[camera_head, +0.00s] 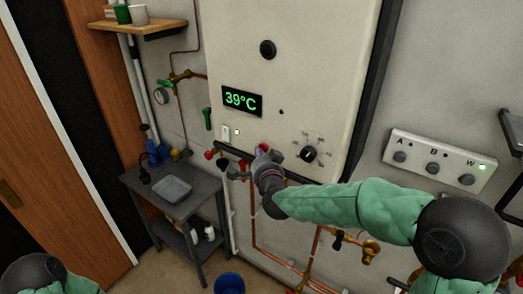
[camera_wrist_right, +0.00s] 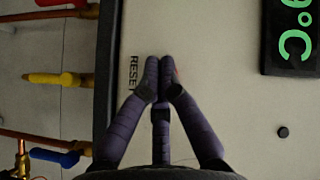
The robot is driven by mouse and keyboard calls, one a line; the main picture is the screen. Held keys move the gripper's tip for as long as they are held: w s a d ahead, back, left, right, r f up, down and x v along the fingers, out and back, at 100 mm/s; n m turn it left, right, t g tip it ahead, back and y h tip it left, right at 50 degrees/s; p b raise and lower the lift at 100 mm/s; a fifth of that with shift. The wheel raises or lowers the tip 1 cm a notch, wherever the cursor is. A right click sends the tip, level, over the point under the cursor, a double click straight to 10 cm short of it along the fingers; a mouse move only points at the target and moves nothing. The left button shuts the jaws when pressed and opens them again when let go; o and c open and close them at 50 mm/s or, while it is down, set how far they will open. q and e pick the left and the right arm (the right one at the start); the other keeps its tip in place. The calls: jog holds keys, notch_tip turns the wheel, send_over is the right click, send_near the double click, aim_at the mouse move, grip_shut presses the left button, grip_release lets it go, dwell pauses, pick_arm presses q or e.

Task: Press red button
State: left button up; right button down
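The red button (camera_head: 263,146) is on the lower front of the white boiler panel (camera_head: 300,60). In the right wrist view only a sliver of the red button (camera_wrist_right: 177,72) shows beside my fingertips, next to the "RESET" label. My right gripper (camera_head: 261,157) is at the button in the head view. In the right wrist view the fingers of my right gripper (camera_wrist_right: 160,64) are together with nothing between them, and they hide most of the button. I cannot tell whether the tips touch it. My left gripper is out of view.
Pipes and colored valves run below. A grey table (camera_head: 150,192) stands left, and a button box (camera_head: 437,160) hangs right.

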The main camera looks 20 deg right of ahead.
dwell(0.5)
jog(key=shift+s+a, duration=0.5)
jog(key=shift+a, duration=0.15)
jog(key=s+a, duration=0.1)
jog(key=a, duration=0.1)
jog(key=s+a, duration=0.2)
jog(key=shift+p, duration=0.4)
dwell(0.6)
